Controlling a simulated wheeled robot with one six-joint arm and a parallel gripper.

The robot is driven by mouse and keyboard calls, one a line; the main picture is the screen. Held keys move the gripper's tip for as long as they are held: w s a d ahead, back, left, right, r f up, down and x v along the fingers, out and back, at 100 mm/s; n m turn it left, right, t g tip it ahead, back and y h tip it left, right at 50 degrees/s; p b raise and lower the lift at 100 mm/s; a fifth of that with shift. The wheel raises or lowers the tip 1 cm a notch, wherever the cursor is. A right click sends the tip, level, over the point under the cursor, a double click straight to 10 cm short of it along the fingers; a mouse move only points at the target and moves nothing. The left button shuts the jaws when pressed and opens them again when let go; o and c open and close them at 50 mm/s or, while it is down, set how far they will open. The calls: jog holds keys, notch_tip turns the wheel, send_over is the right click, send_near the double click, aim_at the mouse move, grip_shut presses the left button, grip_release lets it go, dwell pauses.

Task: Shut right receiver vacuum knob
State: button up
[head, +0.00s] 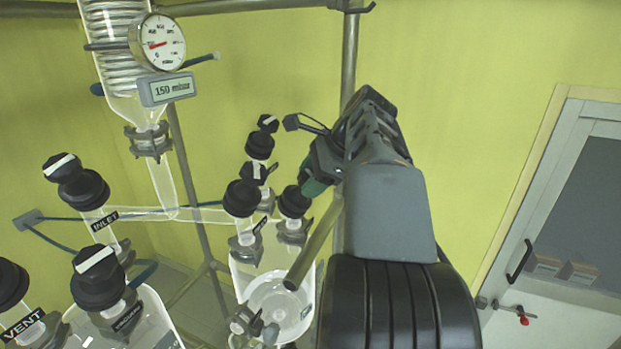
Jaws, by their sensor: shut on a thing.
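My gripper (314,180) reaches in from the right and is closed at the top of the right receiver's rightmost black valve cap (294,202). The knob there, which I take to be the right receiver vacuum knob, is hidden by the jaws, so its turn angle cannot be seen. The right receiver (281,303) is a clear glass vessel below, partly behind a metal rod. Beside it on the left stands another black cap (241,198) with a white-striped knob (253,173) and a label too small to read.
A dial gauge (158,43) hangs upper left over a display (167,89) reading 150 mbar. Left are the INLET knob (62,166), another striped knob (97,262) and the VENT label (24,324). A metal post (349,55) rises behind my gripper. A door (570,200) is far right.

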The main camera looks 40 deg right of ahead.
jog(key=m, duration=0.4)
jog(key=shift+m+t+h, duration=0.3)
jog(key=shift+m, duration=0.1)
jog(key=m, duration=0.4)
jog(key=shift+m, duration=0.3)
jog(key=m+h, duration=0.1)
jog(key=m, duration=0.3)
jog(key=shift+m, duration=2.7)
jog(key=shift+m, duration=0.3)
jog(key=o, duration=0.9)
jog(key=shift+h, duration=0.3)
